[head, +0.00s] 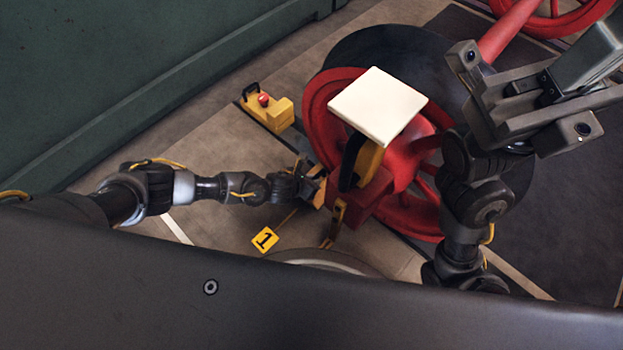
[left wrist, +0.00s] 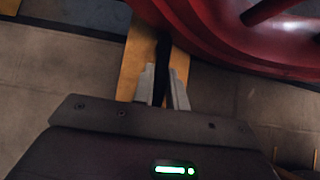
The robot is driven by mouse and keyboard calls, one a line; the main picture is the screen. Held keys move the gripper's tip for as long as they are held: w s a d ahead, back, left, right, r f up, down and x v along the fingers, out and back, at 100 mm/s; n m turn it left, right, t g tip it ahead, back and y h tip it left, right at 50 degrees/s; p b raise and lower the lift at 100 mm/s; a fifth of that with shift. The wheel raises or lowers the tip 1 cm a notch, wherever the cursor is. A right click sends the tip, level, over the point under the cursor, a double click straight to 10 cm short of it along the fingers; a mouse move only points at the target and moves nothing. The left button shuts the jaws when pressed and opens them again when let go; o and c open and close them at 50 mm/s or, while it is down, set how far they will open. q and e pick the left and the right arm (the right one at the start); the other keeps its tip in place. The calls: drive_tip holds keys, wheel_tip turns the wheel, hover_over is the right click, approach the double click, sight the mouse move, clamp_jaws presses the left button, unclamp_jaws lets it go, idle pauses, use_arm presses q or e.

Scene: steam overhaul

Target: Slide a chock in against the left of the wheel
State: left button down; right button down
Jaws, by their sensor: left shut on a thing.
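The red wheel (head: 322,105) stands in the middle of the head view. My left gripper (head: 312,183) is low at the wheel's left side. In the left wrist view its fingers (left wrist: 161,88) are shut on the black grip of a yellow chock (left wrist: 134,62). The chock lies close to the red rim (left wrist: 235,45); whether they touch I cannot tell. In the head view the chock (head: 319,192) is partly hidden by the gripper. My right arm is at the right, with grey gripper parts (head: 525,108) above the wheel; its jaw opening is unclear.
A yellow block (head: 267,112) with a black handle and red knob stands left behind the wheel. A pale square plate (head: 378,105) and a yellow-and-black piece (head: 368,163) are in front of the wheel. A green wall (head: 130,70) bounds the left.

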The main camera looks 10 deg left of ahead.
use_arm(q)
drive_tip(key=shift+d+r, duration=0.2)
drive_tip(key=shift+d, duration=0.2)
drive_tip(key=c, duration=1.6)
unclamp_jaws()
drive_tip(key=shift+o, duration=2)
drive_tip(key=shift+a+f, duration=0.2)
drive_tip(key=shift+a, duration=0.05)
drive_tip(key=o, duration=0.5)
